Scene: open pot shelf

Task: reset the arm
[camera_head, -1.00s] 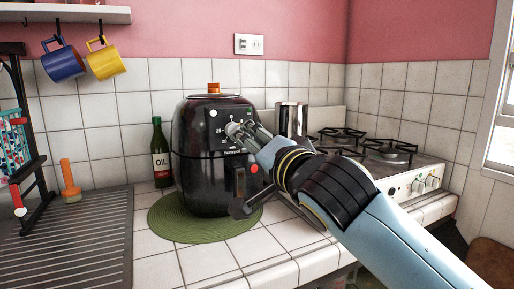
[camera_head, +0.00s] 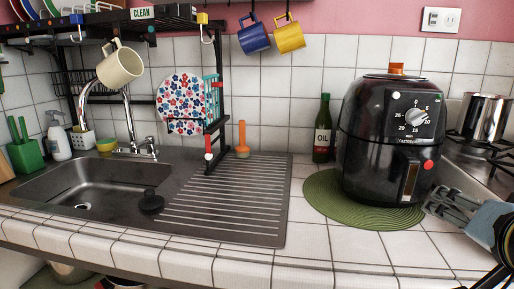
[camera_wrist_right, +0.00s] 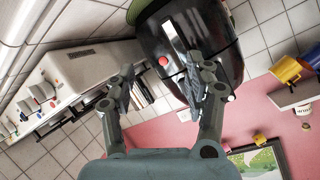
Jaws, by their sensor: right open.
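My right gripper (camera_head: 455,207) is at the right edge of the head view, low and just right of the black air fryer (camera_head: 385,150). In the right wrist view my right gripper (camera_wrist_right: 160,85) shows two fingers spread apart with nothing between them. The air fryer (camera_wrist_right: 205,30) also shows there, beyond the fingertips. In the head view the air fryer stands upright on a round green mat (camera_head: 322,200), with its dial and handle facing me. My left gripper is in neither view.
A steel sink (camera_head: 95,190) with a ribbed drainboard (camera_head: 230,200) lies left. A dark oil bottle (camera_head: 323,130) stands left of the fryer. Blue (camera_head: 254,36) and yellow (camera_head: 290,36) mugs hang above. A metal pot (camera_head: 484,115) stands at right. Tiles before the drainboard and mat are clear.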

